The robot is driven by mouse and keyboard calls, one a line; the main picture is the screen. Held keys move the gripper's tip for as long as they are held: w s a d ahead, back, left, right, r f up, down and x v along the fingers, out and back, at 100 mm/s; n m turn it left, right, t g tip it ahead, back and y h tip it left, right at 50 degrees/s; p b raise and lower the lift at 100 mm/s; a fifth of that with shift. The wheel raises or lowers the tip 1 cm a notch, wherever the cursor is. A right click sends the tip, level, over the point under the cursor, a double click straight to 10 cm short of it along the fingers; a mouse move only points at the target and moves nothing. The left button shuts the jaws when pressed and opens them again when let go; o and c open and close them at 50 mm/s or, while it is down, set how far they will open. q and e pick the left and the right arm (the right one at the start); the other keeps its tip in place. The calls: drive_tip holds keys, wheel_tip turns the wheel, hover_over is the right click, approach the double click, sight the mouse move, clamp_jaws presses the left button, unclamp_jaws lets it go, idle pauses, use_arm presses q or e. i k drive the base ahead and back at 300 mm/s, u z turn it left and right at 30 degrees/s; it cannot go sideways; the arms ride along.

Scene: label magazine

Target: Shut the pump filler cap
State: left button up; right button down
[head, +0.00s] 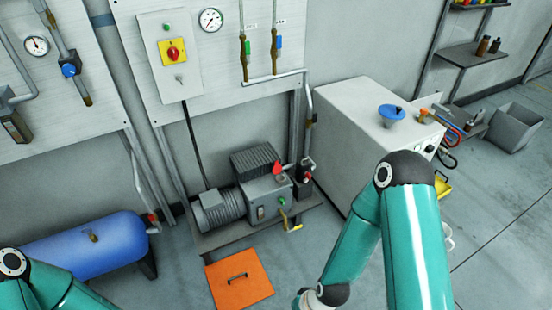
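The grey pump (264,192) with its ribbed motor (219,209) sits on a low metal stand against the wall. A small red part (277,168) sticks up from the top of the pump and looks like the filler cap. It is too small to tell how far it stands open. My teal left arm shows at the bottom left corner and my teal right arm at the lower right. Nothing of mine touches the pump.
A yellow-handled lever (293,227) juts from the pump's front. An orange floor plate (239,279) lies before the stand. A blue tank (90,243) stands left. A white cabinet (352,125) with a blue funnel (391,113) stands right. A switch box (171,55) hangs above.

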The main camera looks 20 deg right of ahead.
sight(277, 169)
drive_tip(key=u, duration=0.05)
drive_tip(key=i, duration=1.25)
drive_tip(key=u, duration=0.05)
